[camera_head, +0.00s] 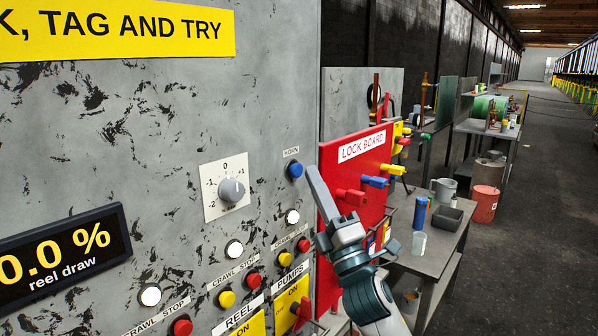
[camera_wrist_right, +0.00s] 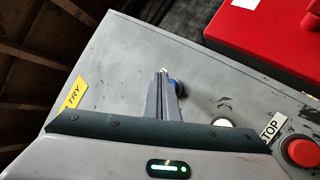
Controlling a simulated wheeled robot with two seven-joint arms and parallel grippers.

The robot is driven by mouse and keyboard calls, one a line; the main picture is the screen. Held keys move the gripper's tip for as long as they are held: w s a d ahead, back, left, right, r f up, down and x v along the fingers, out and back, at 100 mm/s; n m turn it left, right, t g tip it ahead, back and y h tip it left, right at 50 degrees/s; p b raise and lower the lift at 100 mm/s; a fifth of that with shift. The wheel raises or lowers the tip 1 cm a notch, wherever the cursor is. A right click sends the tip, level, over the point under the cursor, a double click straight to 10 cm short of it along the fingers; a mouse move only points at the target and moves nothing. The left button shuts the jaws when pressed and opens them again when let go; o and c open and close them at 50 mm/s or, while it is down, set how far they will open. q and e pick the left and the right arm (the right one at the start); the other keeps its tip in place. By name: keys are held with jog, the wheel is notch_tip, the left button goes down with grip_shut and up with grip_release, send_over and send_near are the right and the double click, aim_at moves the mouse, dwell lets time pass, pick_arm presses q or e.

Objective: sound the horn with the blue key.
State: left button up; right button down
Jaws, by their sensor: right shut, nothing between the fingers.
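The blue key (camera_head: 295,170) is a round push button under the HORN label (camera_head: 291,152) on the grey panel. My right gripper (camera_head: 312,172) is shut and empty, its fingertips close to the right of the blue key in the head view. In the right wrist view the shut fingers (camera_wrist_right: 163,78) point toward the panel, and the blue key (camera_wrist_right: 179,88) shows just right of them, partly hidden. I cannot tell how far the tips are from the panel face. My left gripper is not in view.
A white button (camera_head: 292,216) and red and yellow buttons lie below the key. A grey dial (camera_head: 231,190) is to the left. The red lock board (camera_head: 357,180) stands to the right, with padlocks jutting out near my right arm. A grey table (camera_head: 425,258) stands beyond.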

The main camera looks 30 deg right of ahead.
jog(key=shift+w+a, duration=0.1)
jog(key=shift+w, duration=0.1)
dwell(0.7)
jog(key=shift+w+a, duration=0.1)
jog(key=shift+w, duration=0.1)
jog(key=shift+w+a, duration=0.2)
jog(key=shift+w, duration=0.25)
dwell(1.1)
jog(key=shift+s+d, duration=0.1)
jog(key=shift+s, duration=0.05)
jog(key=shift+s+d, duration=0.25)
jog(key=shift+s, duration=0.45)
jog(key=shift+s, duration=0.1)
dwell(0.3)
jog(key=s, duration=0.1)
jog(key=s+d, duration=0.1)
jog(key=s, duration=0.1)
jog(key=s+d+p, duration=0.1)
jog(key=shift+s, duration=0.25)
dwell(0.8)
